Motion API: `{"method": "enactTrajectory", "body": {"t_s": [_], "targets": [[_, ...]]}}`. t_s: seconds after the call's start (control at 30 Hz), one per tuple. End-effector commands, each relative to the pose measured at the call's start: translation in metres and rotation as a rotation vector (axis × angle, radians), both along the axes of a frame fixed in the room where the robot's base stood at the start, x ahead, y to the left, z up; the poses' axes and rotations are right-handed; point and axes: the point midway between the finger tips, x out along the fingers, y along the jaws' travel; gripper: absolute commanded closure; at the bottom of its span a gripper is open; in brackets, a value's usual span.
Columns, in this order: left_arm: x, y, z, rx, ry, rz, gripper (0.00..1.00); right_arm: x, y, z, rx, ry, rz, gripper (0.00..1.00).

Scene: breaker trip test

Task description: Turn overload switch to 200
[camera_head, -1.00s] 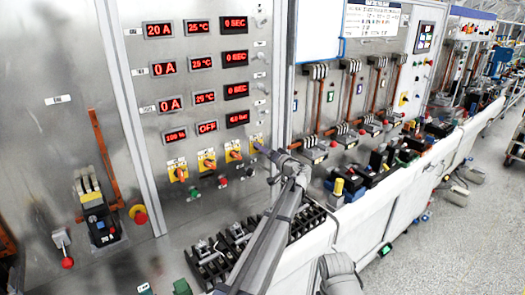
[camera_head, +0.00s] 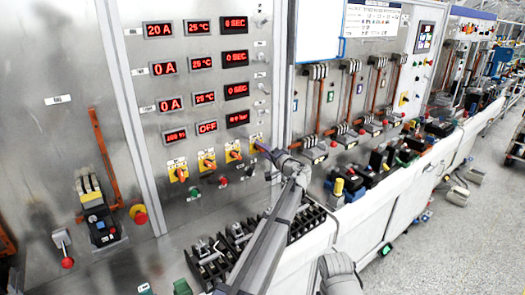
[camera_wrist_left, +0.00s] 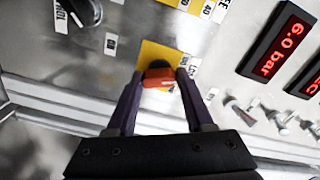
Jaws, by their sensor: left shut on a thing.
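Several yellow switch plates with orange knobs sit in a row below the red displays in the head view, such as the left one (camera_head: 178,171) and the third one (camera_head: 233,152). My left gripper (camera_head: 262,149) is at the rightmost rotary switch (camera_head: 256,139), whose knob is mostly hidden by it. In the left wrist view, my left gripper (camera_wrist_left: 161,77) is shut on the orange knob (camera_wrist_left: 158,82) of this switch, in front of its yellow plate (camera_wrist_left: 158,51). The knob's setting and the plate's numbers are too small to read. My right gripper is not in view.
Red displays (camera_head: 207,93) stand above the switches. A green button (camera_head: 194,193) and a red button (camera_head: 223,182) sit just below them. A black terminal row (camera_head: 307,218) lies under my left arm. A red emergency button (camera_head: 139,216) is at the left.

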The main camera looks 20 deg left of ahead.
Motion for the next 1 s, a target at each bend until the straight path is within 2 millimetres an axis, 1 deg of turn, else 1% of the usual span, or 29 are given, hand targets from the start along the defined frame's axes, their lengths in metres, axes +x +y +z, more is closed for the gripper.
{"method": "enactTrajectory", "body": {"t_s": [0.7,1.0], "targets": [[-0.0002,-0.0005,-0.0004,0.418,0.537,0.0,1.0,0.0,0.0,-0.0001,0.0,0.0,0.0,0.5],[-0.0003,-0.0005,-0.0005,0.576,0.739,-0.001,1.0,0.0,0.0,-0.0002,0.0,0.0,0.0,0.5]]}}
